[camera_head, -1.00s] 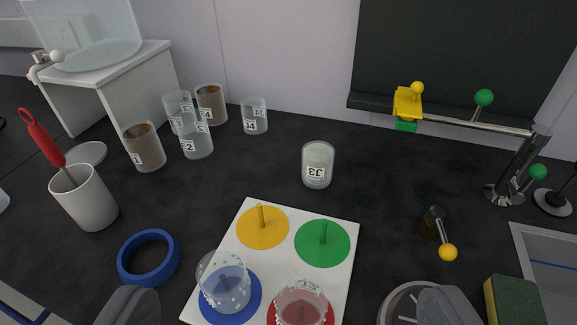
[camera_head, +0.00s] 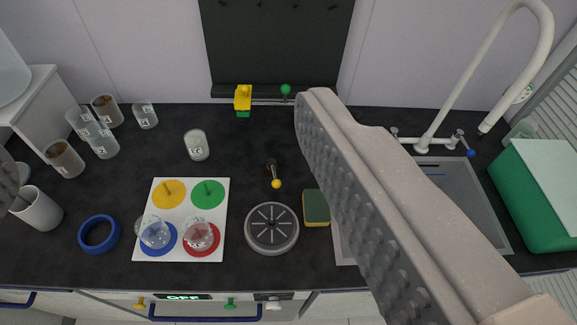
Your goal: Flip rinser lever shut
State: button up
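The rinser (camera_head: 272,229) is a round grey disc with radial slots, set in the dark counter. Behind it stands a small dark valve with a short lever (camera_head: 273,173) ending in a yellow ball. The lever points toward the rinser, ball at the near end. My gripper (camera_head: 160,145) is open and empty. One ridged grey finger looms large across the right half, and the other shows only at the left edge. Both are apart from the lever. The right finger hides part of the sink and counter.
A yellow-green sponge (camera_head: 316,208) lies right of the rinser. A white board (camera_head: 181,251) with coloured discs and two beakers is at left. A jar (camera_head: 196,145) stands behind it. The sink (camera_head: 460,200), tall faucet (camera_head: 485,75) and green box (camera_head: 540,195) are at right.

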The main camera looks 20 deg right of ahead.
aim_at(274, 174)
jog(key=z, duration=1.1)
jog(key=k, duration=0.75)
jog(key=u, duration=0.75)
jog(key=i, duration=1)
jog(key=z, duration=0.05)
